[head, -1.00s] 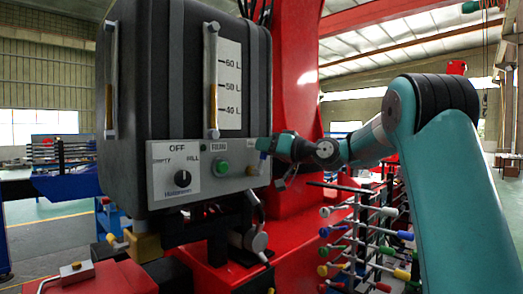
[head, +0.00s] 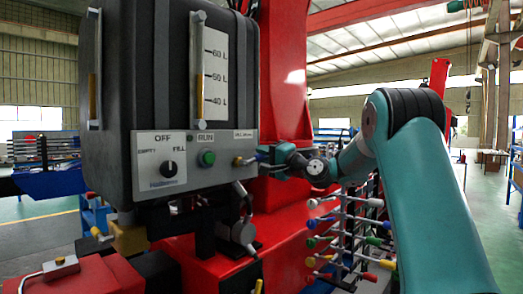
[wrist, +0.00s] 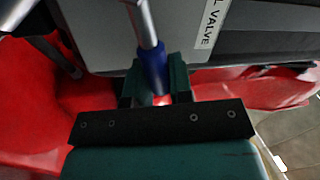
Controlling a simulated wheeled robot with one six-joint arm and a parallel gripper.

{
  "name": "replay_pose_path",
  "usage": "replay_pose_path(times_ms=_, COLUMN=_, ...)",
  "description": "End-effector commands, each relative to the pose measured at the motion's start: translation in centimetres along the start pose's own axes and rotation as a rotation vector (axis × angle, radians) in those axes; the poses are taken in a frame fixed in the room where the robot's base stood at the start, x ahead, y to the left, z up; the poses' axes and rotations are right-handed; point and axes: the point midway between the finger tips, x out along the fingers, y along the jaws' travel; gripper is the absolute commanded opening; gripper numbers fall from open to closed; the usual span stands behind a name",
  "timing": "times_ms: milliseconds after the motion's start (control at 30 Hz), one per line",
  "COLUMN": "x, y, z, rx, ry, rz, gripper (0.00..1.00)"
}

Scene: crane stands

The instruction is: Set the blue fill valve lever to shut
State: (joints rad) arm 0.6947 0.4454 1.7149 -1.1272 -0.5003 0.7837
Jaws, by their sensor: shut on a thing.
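The fill valve lever is a metal rod with a blue grip (head: 262,158), at the right end of the tank's grey control panel (head: 222,173). In the head view it points to the right from its brass pivot (head: 238,160), about level. In the wrist view the blue grip (wrist: 153,62) sits between the fingers of my gripper (wrist: 155,82), with the metal rod running up from it. My gripper (head: 268,158) is shut on the blue grip in the head view. The fingers partly hide the grip's end.
A red crane column (head: 283,70) rises behind my gripper. A rack of several coloured-tip levers (head: 340,235) stands below my arm.

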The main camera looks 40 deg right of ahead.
Motion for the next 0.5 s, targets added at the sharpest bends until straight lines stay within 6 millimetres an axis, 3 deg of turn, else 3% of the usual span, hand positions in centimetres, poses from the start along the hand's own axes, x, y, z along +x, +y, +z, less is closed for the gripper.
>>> replay_pose_path(times_ms=500, x=-0.3, y=1.8, z=0.2, rx=0.238, ry=0.049, rz=0.002, gripper=0.00)
